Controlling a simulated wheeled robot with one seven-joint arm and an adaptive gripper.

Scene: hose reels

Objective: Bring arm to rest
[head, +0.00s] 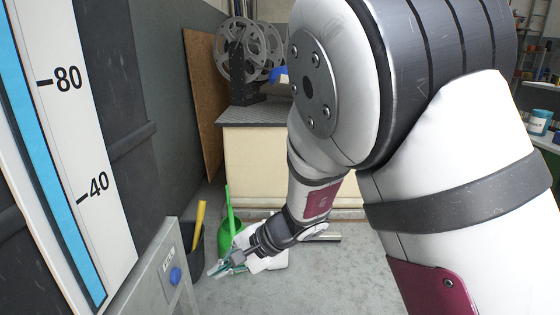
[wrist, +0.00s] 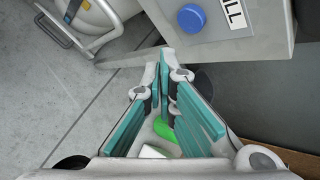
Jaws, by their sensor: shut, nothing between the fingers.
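My gripper (head: 222,268) is low in front of the cabinet in the head view, at the end of my downward-reaching arm. In the wrist view my gripper (wrist: 167,70) has its teal-padded fingers together at the tips, with nothing between them. The gripper hangs beside a grey box with a round blue button (head: 175,275), apart from it. That blue button also shows at the top of the wrist view (wrist: 192,18), beside a label whose end reads "ILL". My upper arm hides much of the right of the head view.
A green can (head: 228,235) and a dark bin with a yellow handle (head: 199,225) stand close behind my gripper. A cream cabinet (head: 262,160) with a grey reel (head: 245,50) on top stands behind. A scale board (head: 75,150) rises at left. Grey floor (head: 310,285) is clear.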

